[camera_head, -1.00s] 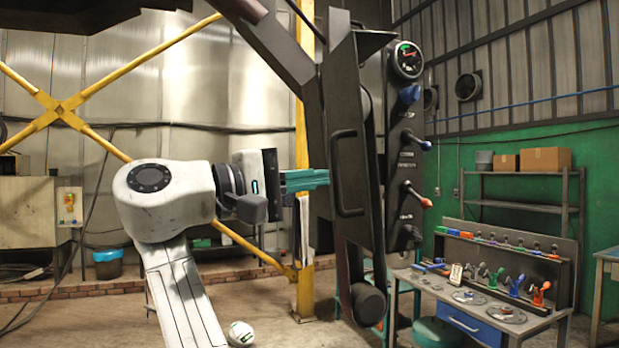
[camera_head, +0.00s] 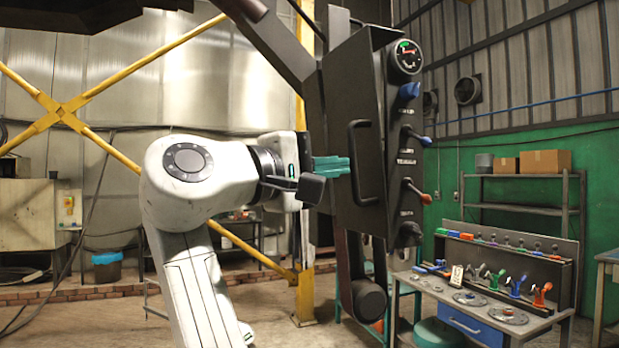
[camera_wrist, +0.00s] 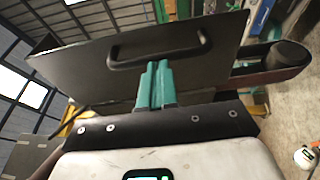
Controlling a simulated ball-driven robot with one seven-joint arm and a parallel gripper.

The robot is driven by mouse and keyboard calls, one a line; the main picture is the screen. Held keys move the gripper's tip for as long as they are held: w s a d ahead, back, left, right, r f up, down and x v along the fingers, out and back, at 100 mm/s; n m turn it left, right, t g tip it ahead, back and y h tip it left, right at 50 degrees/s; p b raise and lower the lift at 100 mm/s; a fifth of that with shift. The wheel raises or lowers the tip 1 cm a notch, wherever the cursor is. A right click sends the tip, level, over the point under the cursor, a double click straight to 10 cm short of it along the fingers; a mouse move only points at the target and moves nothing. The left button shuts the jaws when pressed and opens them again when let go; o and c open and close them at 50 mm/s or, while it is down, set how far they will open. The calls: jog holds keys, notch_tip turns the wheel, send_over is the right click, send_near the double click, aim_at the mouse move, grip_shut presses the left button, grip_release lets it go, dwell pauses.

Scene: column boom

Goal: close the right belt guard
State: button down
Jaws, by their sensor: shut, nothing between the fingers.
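The right belt guard (camera_head: 341,110) is a dark flat panel with a black bar handle (camera_head: 366,165), on the boom in the head view. It covers most of the belt; the belt's lower end and roller (camera_head: 369,298) show below it. My gripper (camera_head: 347,165) has its teal fingers shut and empty, with the tips at the guard's outer face just left of the handle. In the wrist view the fingertips (camera_wrist: 158,66) point at the guard (camera_wrist: 85,75) just below the handle (camera_wrist: 160,48). Whether they touch is unclear. The guard's latching edge is not clearly visible.
A control panel with a gauge (camera_head: 406,58), a blue lever (camera_head: 417,136) and a red-tipped lever (camera_head: 418,192) stands right beside the guard. A workbench (camera_head: 470,318) with colored clamps stands lower right. A yellow post (camera_head: 304,280) rises behind my arm.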

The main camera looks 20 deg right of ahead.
jog(key=s+d+r+n+t+y+p, duration=0.1)
jog(key=s+d+n+t+y, duration=0.1)
jog(key=d+n+t+y, duration=0.65)
jog(key=w+d+r+n+t+y+p, duration=0.1)
jog(key=w+d+n+t+y+p, duration=0.2)
jog(key=w+d+n+y, duration=0.3)
jog(key=shift+w+d+t+y+p, duration=0.4)
jog(key=shift+w+d+y, duration=0.45)
jog(key=shift+d+y, duration=1.05)
jog(key=shift+d+n+h, duration=0.25)
jog(key=shift+d+h, duration=0.2)
jog(key=shift+a+f, duration=0.1)
